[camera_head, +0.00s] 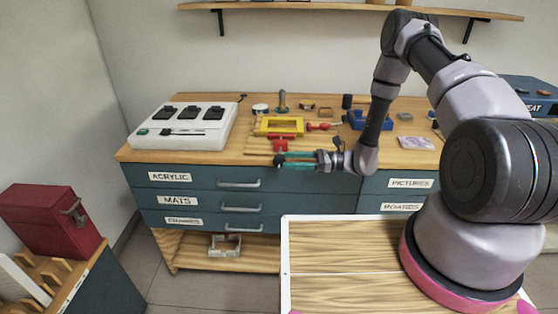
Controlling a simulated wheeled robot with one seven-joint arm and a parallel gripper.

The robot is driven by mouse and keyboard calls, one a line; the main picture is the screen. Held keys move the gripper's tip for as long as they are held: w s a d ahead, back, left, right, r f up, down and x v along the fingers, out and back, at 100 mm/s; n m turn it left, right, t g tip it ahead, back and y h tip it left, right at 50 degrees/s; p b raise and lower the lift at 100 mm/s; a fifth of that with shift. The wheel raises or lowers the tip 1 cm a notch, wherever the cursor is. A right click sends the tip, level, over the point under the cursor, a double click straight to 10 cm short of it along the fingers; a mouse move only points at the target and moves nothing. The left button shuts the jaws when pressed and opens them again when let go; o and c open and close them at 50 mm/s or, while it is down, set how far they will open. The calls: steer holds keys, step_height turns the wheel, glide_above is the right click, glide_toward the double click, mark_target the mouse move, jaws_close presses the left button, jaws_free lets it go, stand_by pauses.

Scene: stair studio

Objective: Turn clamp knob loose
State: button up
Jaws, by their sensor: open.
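A small red clamp (281,144) sits at the front edge of the wooden bench, just in front of a yellow frame (279,126). A small dark round part (279,160), which looks like the clamp knob, shows below the red body at the bench edge. My gripper (286,160) reaches in from the right with its teal fingers pointing left. It is open, and its fingertips are at the dark part. I cannot tell at this size whether they touch it or lie around it. The fingers hide part of the area below the clamp.
The bench top (245,153) holds a white switch box (183,126) at left, a red-handled tool (322,126) and a blue holder (371,120). Labelled drawers with handles (239,184) lie below the gripper. A red box (53,219) stands at lower left.

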mark_target(279, 166)
steer(key=shift+w+a, duration=0.15)
steer(key=shift+a, duration=1.9)
steer(key=shift+c, duration=0.3)
steer(key=shift+f, duration=0.1)
jaws_close()
